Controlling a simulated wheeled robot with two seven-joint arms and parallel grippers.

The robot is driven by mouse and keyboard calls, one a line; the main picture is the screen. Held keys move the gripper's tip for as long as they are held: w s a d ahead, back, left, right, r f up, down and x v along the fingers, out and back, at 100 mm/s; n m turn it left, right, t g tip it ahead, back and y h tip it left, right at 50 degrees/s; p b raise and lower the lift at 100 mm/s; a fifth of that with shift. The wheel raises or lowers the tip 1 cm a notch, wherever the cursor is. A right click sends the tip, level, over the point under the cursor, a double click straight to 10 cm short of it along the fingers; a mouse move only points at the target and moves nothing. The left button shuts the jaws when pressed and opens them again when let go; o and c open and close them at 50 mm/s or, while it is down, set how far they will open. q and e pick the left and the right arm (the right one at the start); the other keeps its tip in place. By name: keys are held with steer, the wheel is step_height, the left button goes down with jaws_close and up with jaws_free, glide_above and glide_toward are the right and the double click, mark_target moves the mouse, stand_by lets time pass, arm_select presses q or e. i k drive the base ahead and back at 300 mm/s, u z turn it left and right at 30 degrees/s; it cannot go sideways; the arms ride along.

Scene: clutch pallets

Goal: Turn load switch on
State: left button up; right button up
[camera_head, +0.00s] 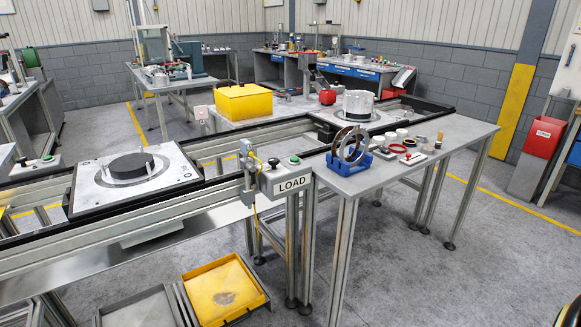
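The load switch box (286,178) is a light grey box with a "LOAD" label, mounted on the front rail of the conveyor near the middle of the camera_head view. On its top are a black knob (274,163) and a green button (295,160). The knob's exact setting is too small to tell. Neither of my grippers shows in this view, and nothing of mine touches the box.
A pallet with a dark disc (128,166) sits on the conveyor at left. A grey table (400,170) with a ring on a blue stand (350,158) adjoins the box at right. A yellow tray (222,290) lies low in front. Open floor lies at right.

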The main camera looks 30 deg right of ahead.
mark_target(274, 162)
steer(key=z, duration=0.55)
steer(key=i, duration=1)
steer(key=u, duration=0.4)
